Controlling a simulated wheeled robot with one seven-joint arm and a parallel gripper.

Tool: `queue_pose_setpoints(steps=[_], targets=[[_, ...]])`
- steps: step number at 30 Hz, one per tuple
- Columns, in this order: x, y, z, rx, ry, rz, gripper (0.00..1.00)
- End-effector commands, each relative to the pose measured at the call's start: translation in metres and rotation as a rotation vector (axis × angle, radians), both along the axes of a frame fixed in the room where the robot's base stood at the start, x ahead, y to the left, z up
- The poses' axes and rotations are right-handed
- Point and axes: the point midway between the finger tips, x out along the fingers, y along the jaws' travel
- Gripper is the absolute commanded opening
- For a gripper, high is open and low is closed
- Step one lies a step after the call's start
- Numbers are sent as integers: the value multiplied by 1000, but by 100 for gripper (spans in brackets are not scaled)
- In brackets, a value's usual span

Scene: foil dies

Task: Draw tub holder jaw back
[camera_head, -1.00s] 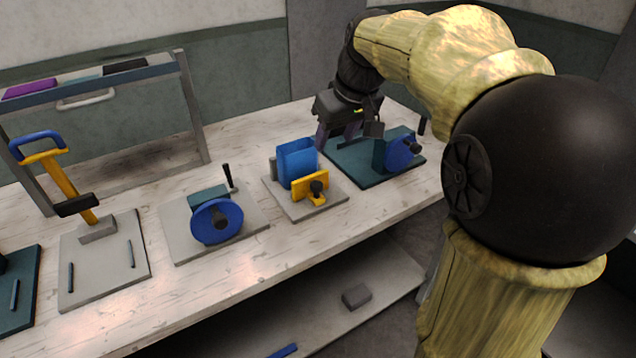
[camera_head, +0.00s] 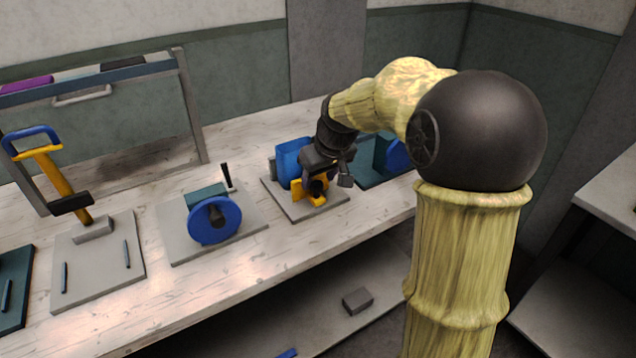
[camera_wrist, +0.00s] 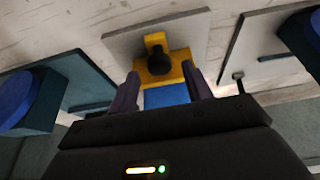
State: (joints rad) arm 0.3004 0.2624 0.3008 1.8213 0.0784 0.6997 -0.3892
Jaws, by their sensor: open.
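The tub holder stands on a grey plate (camera_head: 285,207) on the bench. Its blue tub (camera_head: 287,158) is upright behind the yellow jaw (camera_head: 297,190), which carries a black knob (camera_head: 317,187). My gripper (camera_head: 328,182) is over the holder and hides part of the tub and jaw. In the wrist view the fingers of my gripper (camera_wrist: 160,72) are apart, one on each side of the yellow jaw (camera_wrist: 178,63) and black knob (camera_wrist: 157,60). The blue tub (camera_wrist: 167,96) shows between the fingers. I cannot tell whether the fingers touch the jaw.
A blue-wheeled fixture (camera_head: 215,220) with an upright black lever stands left of the holder. A dark green fixture plate (camera_head: 372,178) is close on the right. A yellow lever stand with a blue handle (camera_head: 55,170) is at far left. Bare bench lies between plates.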

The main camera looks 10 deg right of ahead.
Motion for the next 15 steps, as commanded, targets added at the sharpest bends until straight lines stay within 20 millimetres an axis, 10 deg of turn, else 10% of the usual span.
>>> queue_pose_setpoints(steps=[15], targets=[[8,2,-19,-1,-1,-2,44]])
